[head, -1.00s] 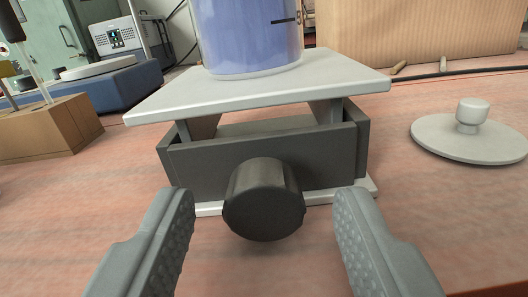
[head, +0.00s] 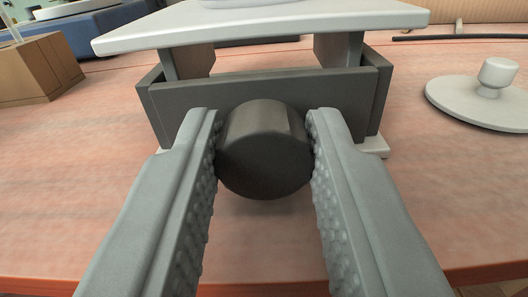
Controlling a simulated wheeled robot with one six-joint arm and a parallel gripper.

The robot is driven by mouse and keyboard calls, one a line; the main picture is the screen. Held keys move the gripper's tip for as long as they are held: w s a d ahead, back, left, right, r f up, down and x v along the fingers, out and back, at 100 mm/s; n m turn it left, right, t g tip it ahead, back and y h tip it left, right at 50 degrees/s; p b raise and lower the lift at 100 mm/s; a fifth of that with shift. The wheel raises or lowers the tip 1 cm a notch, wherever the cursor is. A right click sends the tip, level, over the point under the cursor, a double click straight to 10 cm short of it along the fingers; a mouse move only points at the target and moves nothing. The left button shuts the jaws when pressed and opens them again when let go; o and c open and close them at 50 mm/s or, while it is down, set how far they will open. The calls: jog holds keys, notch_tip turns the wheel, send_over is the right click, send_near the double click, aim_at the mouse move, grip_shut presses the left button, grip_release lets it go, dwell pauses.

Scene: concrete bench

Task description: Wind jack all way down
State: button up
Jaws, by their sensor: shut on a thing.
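The jack has a light grey top plate (head: 265,22), a dark frame (head: 190,95) and a dark round knob (head: 264,150) on its front. The top plate stands a gap above the frame, with supports showing between them. My gripper (head: 265,150) has its two ribbed grey fingers on the left and right sides of the knob and is shut on it.
A white lidded disc with a small knob (head: 480,102) lies at the right. A brown block (head: 35,70) stands at the left, near a blue box (head: 105,30). A dark cable (head: 450,37) runs behind at the right. The bench in front is clear.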

jog(key=n, duration=0.4)
dwell(0.4)
jog(key=o, duration=1)
jog(key=s+a, duration=0.1)
jog(key=s, duration=1.6)
jog(key=shift+s+a, duration=0.15)
jog(key=shift+a, duration=0.05)
